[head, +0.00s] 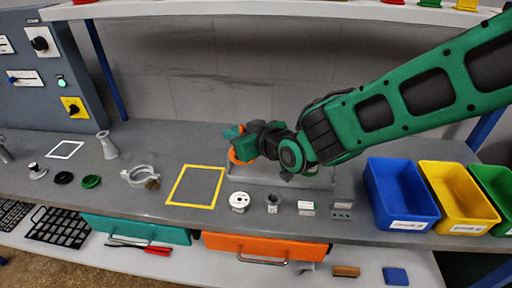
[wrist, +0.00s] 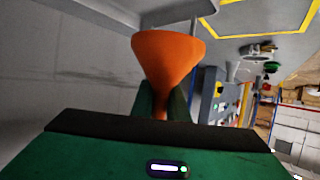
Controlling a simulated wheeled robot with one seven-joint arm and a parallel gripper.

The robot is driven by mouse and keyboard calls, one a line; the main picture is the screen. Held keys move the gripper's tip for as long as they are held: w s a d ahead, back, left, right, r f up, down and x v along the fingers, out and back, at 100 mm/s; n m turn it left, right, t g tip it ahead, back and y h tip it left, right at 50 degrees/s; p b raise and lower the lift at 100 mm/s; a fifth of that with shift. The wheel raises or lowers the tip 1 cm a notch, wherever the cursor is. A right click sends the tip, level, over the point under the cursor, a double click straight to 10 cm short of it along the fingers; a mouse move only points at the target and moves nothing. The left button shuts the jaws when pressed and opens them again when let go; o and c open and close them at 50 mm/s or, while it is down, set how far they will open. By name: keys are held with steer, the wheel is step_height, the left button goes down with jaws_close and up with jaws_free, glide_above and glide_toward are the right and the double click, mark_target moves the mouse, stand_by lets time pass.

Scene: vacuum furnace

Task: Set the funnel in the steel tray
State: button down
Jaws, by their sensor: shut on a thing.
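The orange funnel (head: 236,158) is in my gripper (head: 247,143), above the bench near the left end of the steel tray. In the wrist view the funnel (wrist: 167,58) flares away from my gripper, with its narrow end between the two fingers (wrist: 165,103). The steel tray (head: 315,184) lies on the bench behind the small parts, partly hidden by my arm and gripper. Part of what looks like the tray shows at the top of the wrist view (wrist: 180,14). The funnel looks apart from the tray, but the exact gap is unclear.
A yellow square outline (head: 195,186) is left of the tray. A white spool (head: 240,201), a grey cup (head: 273,203) and small blocks stand in front. Blue (head: 400,194) and yellow (head: 457,197) bins stand right. A clamp ring (head: 139,175) lies left.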

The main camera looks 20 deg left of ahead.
steer(key=w+f, duration=0.1)
steer(key=w+d+f, duration=0.1)
steer(key=w, duration=0.1)
steer(key=w+d+f, duration=0.1)
steer(key=shift+w+d+f, duration=0.1)
steer(key=shift+w+d, duration=0.1)
steer(key=shift+w, duration=0.2)
step_height(320, 180, down, 4)
steer(key=shift+f, duration=0.1)
steer(key=c, duration=1.7)
jaws_free()
steer(key=v, duration=1.2)
